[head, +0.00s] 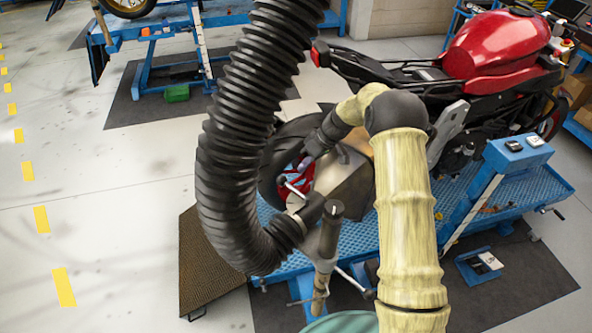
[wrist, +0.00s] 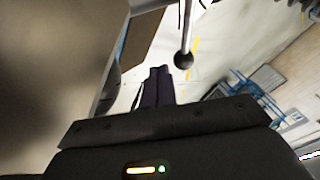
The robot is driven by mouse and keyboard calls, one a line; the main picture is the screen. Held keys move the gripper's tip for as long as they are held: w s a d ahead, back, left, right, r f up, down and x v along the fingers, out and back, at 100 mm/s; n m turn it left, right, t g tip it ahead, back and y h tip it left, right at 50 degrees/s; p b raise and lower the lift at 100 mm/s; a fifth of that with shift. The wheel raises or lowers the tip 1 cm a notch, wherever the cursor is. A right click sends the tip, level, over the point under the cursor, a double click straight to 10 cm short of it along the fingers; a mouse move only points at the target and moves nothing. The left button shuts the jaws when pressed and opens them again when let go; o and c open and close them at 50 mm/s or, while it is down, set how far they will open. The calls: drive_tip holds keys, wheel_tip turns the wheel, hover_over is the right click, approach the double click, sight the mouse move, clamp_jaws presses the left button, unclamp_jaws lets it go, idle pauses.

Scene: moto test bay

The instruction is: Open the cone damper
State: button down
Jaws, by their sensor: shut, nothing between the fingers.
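The grey-brown cone (head: 343,178) sits behind the red motorcycle, at the end of the black corrugated hose (head: 228,150). It is partly hidden by my arm, and a large beige surface, probably the cone, fills the left of the wrist view (wrist: 50,70). A thin metal lever (head: 293,190) sticks out on the cone's left side. In the wrist view a black ball knob (wrist: 183,60) ends a rod. My gripper (wrist: 158,72) is shut and empty, its fingertips just left of and below the knob, apparently apart from it. In the head view the gripper (head: 304,164) is small beside the cone.
The red motorcycle (head: 500,45) stands on a blue lift table (head: 520,190) at the right. The hose fills the space left of the cone. A brown ramp plate (head: 205,275) lies lower left. Another blue lift (head: 160,70) stands behind. The floor at left is clear.

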drive_tip(key=s+a+f+p, duration=0.1)
drive_tip(key=s+a+p, duration=0.1)
drive_tip(key=shift+s+a+f, duration=0.35)
drive_tip(key=shift+s+f, duration=0.05)
idle(0.4)
drive_tip(key=shift+a+n+b, duration=0.2)
drive_tip(key=shift+n+b, duration=0.1)
drive_tip(key=shift+b, duration=0.05)
